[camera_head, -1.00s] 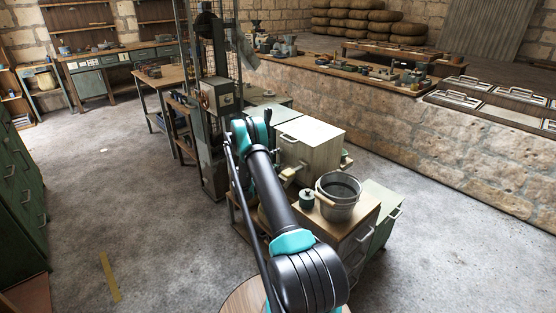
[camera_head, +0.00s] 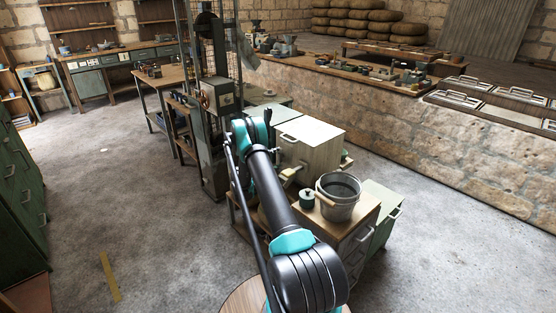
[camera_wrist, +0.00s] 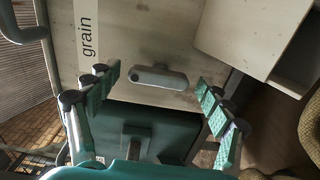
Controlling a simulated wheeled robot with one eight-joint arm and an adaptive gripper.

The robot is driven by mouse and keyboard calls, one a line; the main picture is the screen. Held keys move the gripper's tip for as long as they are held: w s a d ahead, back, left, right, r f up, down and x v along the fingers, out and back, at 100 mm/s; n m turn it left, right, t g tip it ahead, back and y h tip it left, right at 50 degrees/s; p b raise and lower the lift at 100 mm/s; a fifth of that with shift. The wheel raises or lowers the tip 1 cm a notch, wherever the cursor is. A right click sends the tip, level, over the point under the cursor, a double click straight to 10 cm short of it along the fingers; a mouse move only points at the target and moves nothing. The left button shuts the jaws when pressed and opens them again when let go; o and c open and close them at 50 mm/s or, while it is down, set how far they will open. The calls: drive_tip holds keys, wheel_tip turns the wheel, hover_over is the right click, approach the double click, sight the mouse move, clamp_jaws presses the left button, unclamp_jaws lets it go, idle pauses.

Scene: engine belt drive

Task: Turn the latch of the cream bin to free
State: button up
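In the wrist view a cream bin front (camera_wrist: 120,60) carries a label reading "grain". A grey rounded latch bar (camera_wrist: 172,79) lies roughly level across it, with a dark round spot near its left end. My gripper (camera_wrist: 157,82) is open, its teal pads left and right of the latch with visible gaps. I cannot tell its distance from the bin face, and no contact shows. In the head view a cream box (camera_head: 312,145) stands beyond my arm; I cannot tell whether it is the same bin. My arm hides the gripper there.
In the wrist view a dark green panel (camera_wrist: 185,120) lies below the cream front, and a pale box (camera_wrist: 240,35) juts in at upper right. In the head view a metal bucket (camera_head: 340,207) and dark green tin (camera_head: 307,199) stand on a wooden-topped cabinet.

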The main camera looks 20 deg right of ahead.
drive_tip(key=v, duration=1.2)
drive_tip(key=shift+r, duration=0.15)
